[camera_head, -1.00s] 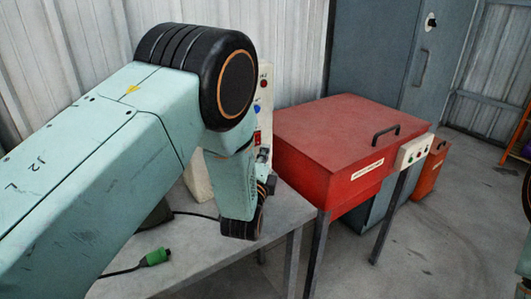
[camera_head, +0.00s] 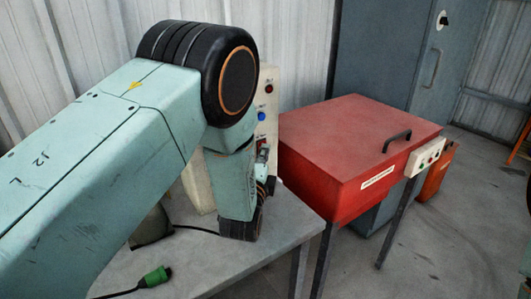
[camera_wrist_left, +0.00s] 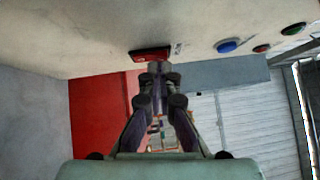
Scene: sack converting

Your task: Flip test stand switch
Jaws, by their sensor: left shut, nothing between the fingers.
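The test stand is a cream upright panel (camera_head: 269,76) on a grey table, partly hidden behind my left arm in the head view. It carries a red light and a blue button (camera_head: 262,117). Its red switch (camera_wrist_left: 150,53) shows in the left wrist view, set in the panel face. My left gripper (camera_wrist_left: 160,70) is shut and empty, its tips just below the switch in that view; I cannot tell whether they touch it. In the head view the gripper (camera_head: 263,152) is small and sits at the panel's front, covering most of the switch area. My right gripper is out of view.
A red lidded box (camera_head: 345,150) on legs stands right of the table, with a small button panel (camera_head: 425,157). A green connector (camera_head: 156,277) on a black cable lies on the grey table (camera_head: 215,270). A grey cabinet (camera_head: 385,55) stands behind.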

